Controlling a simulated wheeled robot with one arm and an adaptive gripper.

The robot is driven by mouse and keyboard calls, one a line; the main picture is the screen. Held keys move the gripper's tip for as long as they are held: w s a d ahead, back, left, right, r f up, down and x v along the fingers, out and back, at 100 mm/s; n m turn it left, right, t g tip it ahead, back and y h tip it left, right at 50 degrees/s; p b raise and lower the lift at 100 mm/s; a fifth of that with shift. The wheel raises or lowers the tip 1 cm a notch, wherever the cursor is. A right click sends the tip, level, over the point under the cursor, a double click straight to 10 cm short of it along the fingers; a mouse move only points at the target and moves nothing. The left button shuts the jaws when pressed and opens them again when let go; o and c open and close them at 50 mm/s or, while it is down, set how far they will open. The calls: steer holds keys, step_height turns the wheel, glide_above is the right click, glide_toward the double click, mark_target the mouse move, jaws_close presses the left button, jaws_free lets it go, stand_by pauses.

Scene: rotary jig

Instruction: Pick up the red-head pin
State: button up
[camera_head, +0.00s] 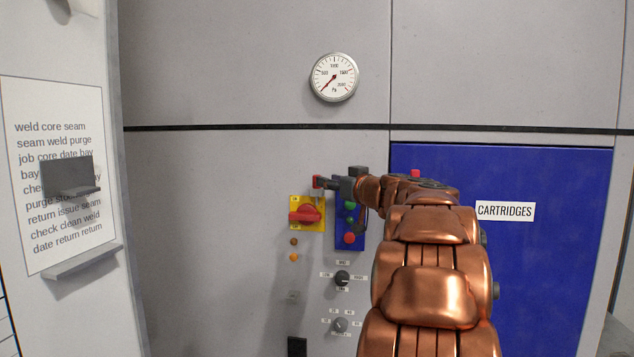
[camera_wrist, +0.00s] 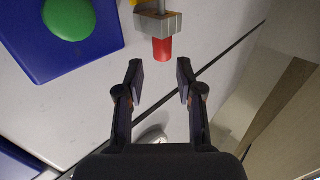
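The red-head pin shows in the wrist view as a red cylindrical head (camera_wrist: 162,50) with a grey shaft on the far side of a grey holder (camera_wrist: 150,22). My gripper (camera_wrist: 160,80) is open, with one finger on each side of the view and nothing between them. The red head is just beyond the fingertips, roughly centred on the gap and apart from both. In the head view, my dark gripper (camera_head: 331,184) is in front of the wall panel, with a small red patch (camera_head: 316,181) at its tip, probably the pin's head. The holder is not clear there.
A yellow plate with a red rotary switch (camera_head: 305,213) is just below my gripper. A blue button box (camera_head: 341,240) is beside it, partly behind my arm. A blue cartridges door (camera_head: 550,270) is at right, a gauge (camera_head: 334,77) above, and a small shelf (camera_head: 84,262) at left.

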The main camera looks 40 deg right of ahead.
mark_target(320, 189)
steer(key=shift+w+d+p, duration=0.15)
steer(key=shift+w+p, duration=0.5)
steer(key=shift+w, duration=0.55)
steer(key=shift+w+d+p, duration=0.1)
steer(key=shift+w+p, duration=0.55)
steer(key=shift+w, duration=0.5)
steer(key=shift+c, duration=0.3)
jaws_close()
